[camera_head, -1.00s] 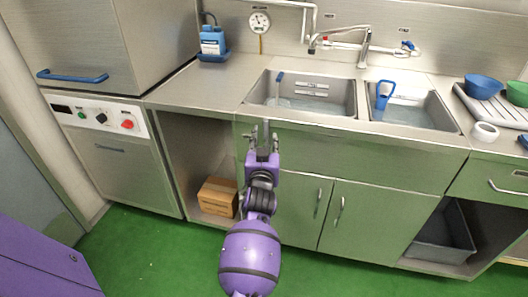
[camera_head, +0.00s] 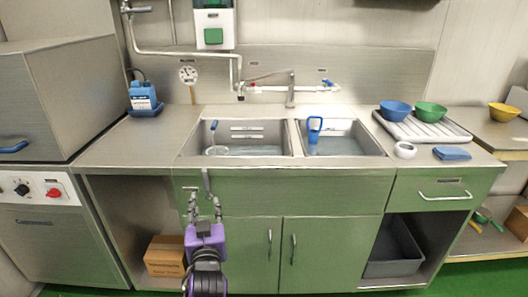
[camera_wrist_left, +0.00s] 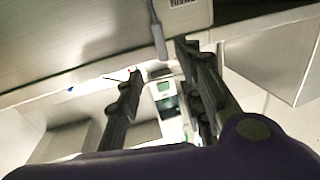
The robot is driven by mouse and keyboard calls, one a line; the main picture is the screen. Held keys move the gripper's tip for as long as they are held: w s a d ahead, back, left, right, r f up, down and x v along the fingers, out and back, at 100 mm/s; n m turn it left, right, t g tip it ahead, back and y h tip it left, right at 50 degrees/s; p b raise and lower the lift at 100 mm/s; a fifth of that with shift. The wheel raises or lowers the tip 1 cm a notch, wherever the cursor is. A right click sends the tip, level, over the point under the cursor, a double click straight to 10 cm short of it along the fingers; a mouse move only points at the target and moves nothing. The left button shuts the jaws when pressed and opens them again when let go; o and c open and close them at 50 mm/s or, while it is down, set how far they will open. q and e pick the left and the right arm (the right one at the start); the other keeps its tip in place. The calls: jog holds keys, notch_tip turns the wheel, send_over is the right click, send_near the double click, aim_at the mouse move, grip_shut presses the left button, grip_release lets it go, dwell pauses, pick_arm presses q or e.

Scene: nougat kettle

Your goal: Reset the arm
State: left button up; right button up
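My left gripper (camera_head: 205,194) points at the front of the sink counter, low and near the left basin. In the left wrist view its two dark fingers (camera_wrist_left: 157,65) stand apart with nothing held between them. A thin grey handle-like piece (camera_head: 207,182) hangs at the counter edge just beyond the fingertips; it also shows in the left wrist view (camera_wrist_left: 158,38). I cannot tell whether a finger touches it. My right gripper is in neither view.
The sink (camera_head: 296,160) has two basins; a blue-handled tool (camera_head: 314,130) stands in the right one. A blue bottle (camera_head: 143,97) stands left on the counter. Blue (camera_head: 395,111) and green bowls (camera_head: 430,111) sit on a rack at right. A cardboard box (camera_head: 165,256) is below.

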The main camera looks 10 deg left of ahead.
pick_arm(q)
jog(key=shift+f, duration=0.1)
jog(key=s+d+f+m+g+h, duration=0.2)
jog(key=s+d+f+h, duration=0.15)
jog(key=s+f, duration=0.7)
jog(key=s+d+f+m+g+h, duration=0.25)
jog(key=s+d+f, duration=0.25)
jog(key=s+f, duration=0.6)
jog(key=s+d+f+m+g+h, duration=0.15)
jog(key=s+f, duration=0.25)
jog(key=s, duration=0.9)
jog(key=s+f+g, duration=0.3)
jog(key=s+f, duration=0.1)
jog(key=s, duration=0.8)
notch_tip(320, 180, up, 13)
jog(key=w+t+p, duration=0.1)
jog(key=w+p, duration=0.2)
jog(key=p, duration=1)
jog(key=shift+r+n, duration=0.15)
jog(key=shift+n, duration=0.25)
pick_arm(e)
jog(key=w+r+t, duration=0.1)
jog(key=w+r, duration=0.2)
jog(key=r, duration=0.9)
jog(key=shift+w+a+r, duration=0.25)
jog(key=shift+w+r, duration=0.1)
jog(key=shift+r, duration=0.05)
